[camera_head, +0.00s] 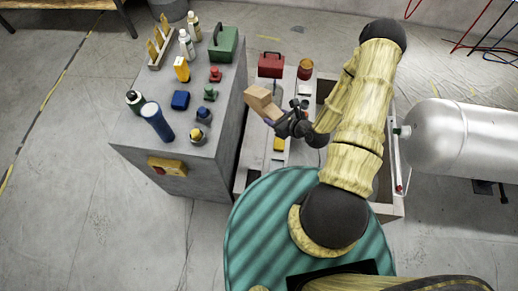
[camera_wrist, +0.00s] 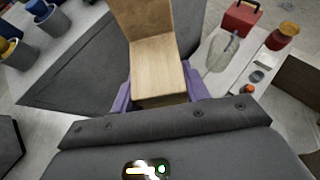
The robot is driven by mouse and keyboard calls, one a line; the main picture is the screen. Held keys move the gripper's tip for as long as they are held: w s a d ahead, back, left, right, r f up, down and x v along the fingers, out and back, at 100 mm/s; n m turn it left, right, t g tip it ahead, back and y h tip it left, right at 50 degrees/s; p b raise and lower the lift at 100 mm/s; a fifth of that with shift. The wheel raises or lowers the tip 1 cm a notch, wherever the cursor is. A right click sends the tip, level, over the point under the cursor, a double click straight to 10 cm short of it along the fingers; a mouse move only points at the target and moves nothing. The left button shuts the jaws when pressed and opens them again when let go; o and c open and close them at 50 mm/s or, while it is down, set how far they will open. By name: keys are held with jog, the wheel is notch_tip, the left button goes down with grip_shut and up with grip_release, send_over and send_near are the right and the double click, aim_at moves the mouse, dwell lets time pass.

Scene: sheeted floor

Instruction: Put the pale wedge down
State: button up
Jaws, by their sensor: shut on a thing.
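The pale wedge (camera_head: 262,101) is a light wooden, step-shaped block held in the air near the right edge of the grey workbench. My gripper (camera_head: 274,119) is shut on it. In the wrist view the wedge (camera_wrist: 158,68) stands out beyond the purple finger pads, one on each side of its near end. The grey bench (camera_head: 215,150) lies to the left of the gripper. A lower white surface (camera_head: 250,158) lies beneath and around the gripper. The wedge touches nothing else that I can see.
On the bench stand bottles, a green case (camera_head: 223,43), a blue cylinder (camera_head: 157,121) and several small coloured parts. A red case (camera_head: 271,65), an amber jar (camera_head: 305,69) and a clear glass (camera_wrist: 222,50) are on the white surface.

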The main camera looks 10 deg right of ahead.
jog(key=w+f+n+g+y+b, duration=0.1)
jog(key=w+f+n+b, duration=0.1)
jog(key=f+b, duration=1.1)
jog(key=w+f+n+g+y+b, duration=0.1)
jog(key=w+f+b, duration=0.3)
jog(key=f+b, duration=0.9)
jog(key=b, duration=0.6)
jog(key=shift+w+d+n+y+b, duration=0.25)
jog(key=shift+n+y+b, duration=0.15)
notch_tip(320, 180, down, 6)
jog(key=b, duration=0.2)
jog(key=shift+f+b, duration=0.15)
jog(key=shift+b, duration=0.15)
jog(key=shift+f+b, duration=0.85)
jog(key=shift+f, duration=1)
jog(key=shift+f+b, duration=0.3)
jog(key=shift+f, duration=0.2)
